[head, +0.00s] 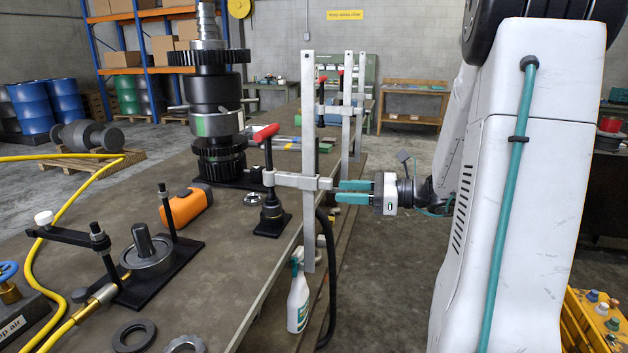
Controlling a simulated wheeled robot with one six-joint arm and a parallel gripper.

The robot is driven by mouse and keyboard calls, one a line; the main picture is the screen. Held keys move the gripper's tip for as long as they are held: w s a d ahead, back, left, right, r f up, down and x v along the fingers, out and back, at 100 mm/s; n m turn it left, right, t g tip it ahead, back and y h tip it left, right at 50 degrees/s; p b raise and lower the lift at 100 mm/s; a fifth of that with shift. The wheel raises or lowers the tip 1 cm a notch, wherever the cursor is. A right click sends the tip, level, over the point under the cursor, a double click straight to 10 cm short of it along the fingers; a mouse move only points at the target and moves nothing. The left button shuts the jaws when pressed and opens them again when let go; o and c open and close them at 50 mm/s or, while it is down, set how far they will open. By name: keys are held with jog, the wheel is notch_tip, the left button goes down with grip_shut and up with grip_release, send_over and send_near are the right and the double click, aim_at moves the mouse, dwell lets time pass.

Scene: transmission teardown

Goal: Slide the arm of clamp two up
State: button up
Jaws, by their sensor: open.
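Several bar clamps stand along the right edge of the workbench; I see no numbers on them. The nearest clamp has a tall grey upright bar (308,150), a sliding arm (290,180) level across it, and a red-handled screw (267,133) whose black foot (272,224) is at the bench top. My gripper (338,191) has teal fingers, one above the other with a gap between them. It is open, just right of this clamp's bar, its tips close to the arm's right end. I cannot tell whether they touch. Two more clamp bars (346,115) (360,100) stand farther back.
The bench (215,265) carries a black gear shaft stack (212,110), an orange tool (186,205) and a black fixture (155,265) with a yellow hose. A spray bottle (298,298) and black hose (328,270) are below the clamp.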

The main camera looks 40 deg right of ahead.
aim_at(319, 179)
jog(key=shift+w+d+r+m+t, duration=0.4)
jog(key=shift+d+r+m, duration=0.05)
jog(key=shift+m, duration=0.05)
jog(key=shift+w+r, duration=0.2)
jog(key=shift+w, duration=0.05)
jog(key=x, duration=0.7)
jog(key=shift+w+r, duration=0.1)
jog(key=shift+w, duration=0.15)
